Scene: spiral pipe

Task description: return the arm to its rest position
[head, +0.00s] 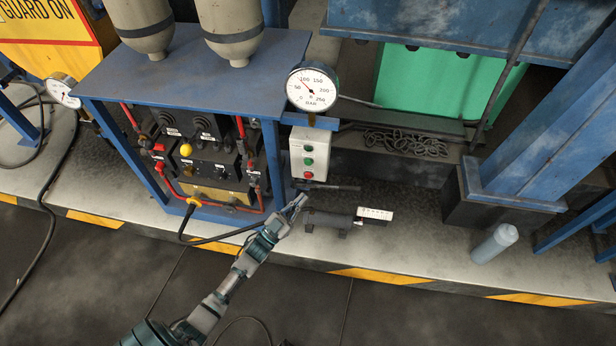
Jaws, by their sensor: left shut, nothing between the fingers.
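My left arm comes in from the bottom left of the head view and reaches up to the right. Its gripper (299,201) is shut and empty. I cannot tell whether the gripper touches either. My right gripper is not in view.
A blue frame (190,75) with valves, red pipes and a pressure gauge (312,88) stands left of the box. A blue column (545,125) and a pale upright cylinder (495,243) are at right.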

